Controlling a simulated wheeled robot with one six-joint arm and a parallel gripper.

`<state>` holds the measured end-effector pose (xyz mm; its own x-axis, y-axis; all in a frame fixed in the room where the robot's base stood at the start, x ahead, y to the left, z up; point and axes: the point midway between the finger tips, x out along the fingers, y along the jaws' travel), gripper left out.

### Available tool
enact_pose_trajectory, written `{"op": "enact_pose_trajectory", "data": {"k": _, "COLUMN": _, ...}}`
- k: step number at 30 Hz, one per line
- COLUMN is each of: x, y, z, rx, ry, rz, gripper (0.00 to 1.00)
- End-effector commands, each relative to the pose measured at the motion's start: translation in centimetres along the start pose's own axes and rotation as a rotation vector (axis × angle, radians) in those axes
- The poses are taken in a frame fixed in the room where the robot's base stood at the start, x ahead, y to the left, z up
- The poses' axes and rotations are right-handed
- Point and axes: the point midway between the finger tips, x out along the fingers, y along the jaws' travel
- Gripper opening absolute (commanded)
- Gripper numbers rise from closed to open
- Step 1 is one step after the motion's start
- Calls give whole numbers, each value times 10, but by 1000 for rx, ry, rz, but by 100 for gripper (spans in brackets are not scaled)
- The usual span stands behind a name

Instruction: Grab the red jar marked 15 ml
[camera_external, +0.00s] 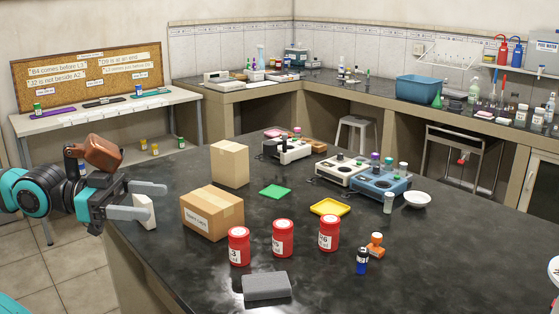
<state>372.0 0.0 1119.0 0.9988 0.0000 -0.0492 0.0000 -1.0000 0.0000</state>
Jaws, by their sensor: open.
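Three red jars with white labels stand upright in a row on the dark bench top. The left red jar (239,247) shows a label ending in 3. The middle red jar (283,239) has a label that seems to end in 9. The right red jar (329,234) seems to read 26. The labels are partly turned away, and I cannot read 15 ml on any of them. My gripper (157,200) is open and empty at the left, by the bench's left edge, well apart from the jars.
Cardboard boxes (212,212) stand between my gripper and the jars. A white block (144,211) is by my gripper. A grey block (266,286) lies before the jars.

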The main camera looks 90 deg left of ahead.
Motion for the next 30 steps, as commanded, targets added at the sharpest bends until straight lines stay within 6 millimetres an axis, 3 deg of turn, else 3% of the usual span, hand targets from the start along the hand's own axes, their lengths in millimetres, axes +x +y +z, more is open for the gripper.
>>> {"op": "enact_pose_trajectory", "data": {"k": 8, "x": 13, "y": -5, "z": -2, "rx": 4, "ry": -52, "rz": -15, "gripper": 70}}
{"op": "enact_pose_trajectory", "data": {"k": 17, "x": 73, "y": -35, "z": -9, "rx": 12, "ry": -332, "rz": -84, "gripper": 70}}
{"op": "enact_pose_trajectory", "data": {"k": 30, "x": 149, "y": -98, "z": -5, "rx": -19, "ry": -775, "rz": -165, "gripper": 70}}
